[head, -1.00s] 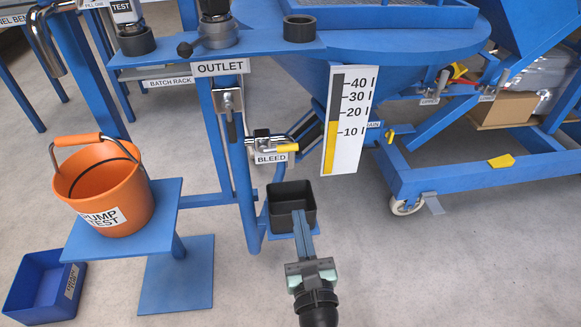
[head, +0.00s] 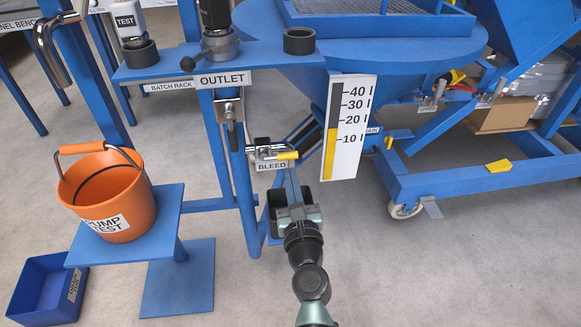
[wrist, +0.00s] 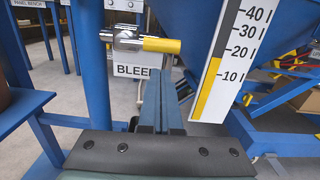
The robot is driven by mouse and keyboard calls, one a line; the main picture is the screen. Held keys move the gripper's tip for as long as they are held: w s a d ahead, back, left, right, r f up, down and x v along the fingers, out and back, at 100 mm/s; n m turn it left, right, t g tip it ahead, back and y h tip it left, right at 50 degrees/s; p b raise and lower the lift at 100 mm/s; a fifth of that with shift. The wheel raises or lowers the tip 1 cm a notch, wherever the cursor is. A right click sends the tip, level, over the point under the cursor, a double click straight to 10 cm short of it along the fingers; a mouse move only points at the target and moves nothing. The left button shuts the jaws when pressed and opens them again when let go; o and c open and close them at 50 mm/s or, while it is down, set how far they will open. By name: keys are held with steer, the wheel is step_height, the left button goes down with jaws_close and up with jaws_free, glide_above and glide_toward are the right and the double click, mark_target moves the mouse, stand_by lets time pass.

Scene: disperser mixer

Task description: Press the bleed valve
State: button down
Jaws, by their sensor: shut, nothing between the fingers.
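The bleed valve (head: 264,152) is a small silver fitting with a yellow-ended lever (head: 287,156), above a white BLEED label (head: 272,166) beside the blue post. In the wrist view its silver body (wrist: 124,40) lies upper left, with the yellow lever end (wrist: 161,45) pointing right. My gripper (head: 291,174) is shut and empty, its fingers reaching up to just below the yellow end. In the wrist view the closed fingertips (wrist: 160,75) sit just under the yellow end and cover part of the label. I cannot tell whether they touch the lever.
A black square cup (head: 277,216) stands under the valve, partly hidden by my gripper. A white level gauge (head: 351,125) stands close on the right, its yellow column between 10 and 20. An orange bucket (head: 110,195) sits on a blue stand at left. The OUTLET valve (head: 229,110) is above.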

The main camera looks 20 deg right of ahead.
mark_target(291, 158)
steer(key=shift+w+r+p, duration=0.15)
steer(key=shift+r+p, duration=0.15)
steer(key=shift+r, duration=0.4)
steer(key=shift+d+r+n, duration=0.15)
steer(key=shift+r+n, duration=0.35)
steer(key=shift+n, duration=0.6)
steer(key=shift+d+r+n+p, duration=0.1)
steer(key=shift+r+n+p, duration=0.55)
steer(key=shift+n, duration=0.45)
steer(key=r+n, duration=0.1)
steer(key=n, duration=0.1)
steer(key=r+n+p, duration=0.1)
steer(key=n, duration=0.1)
steer(key=shift+a+n+y+p, duration=0.2)
steer(key=shift+n+y+p, duration=0.1)
steer(key=shift+n+y, duration=0.1)
steer(key=shift+w+a+r+n+p, duration=0.15)
steer(key=shift+a+r+n+p, duration=0.4)
steer(key=shift+n, duration=1)
steer(key=shift+w+a+r+n+p, duration=0.15)
steer(key=shift+a+r+n+p, duration=0.4)
steer(key=shift+n, duration=1.05)
steer(key=shift+w+a+r+n+p, duration=0.15)
steer(key=shift+a+r+n+p, duration=0.4)
steer(key=shift+n, duration=1)
steer(key=shift+d+f, duration=0.1)
steer(key=shift+f, duration=0.1)
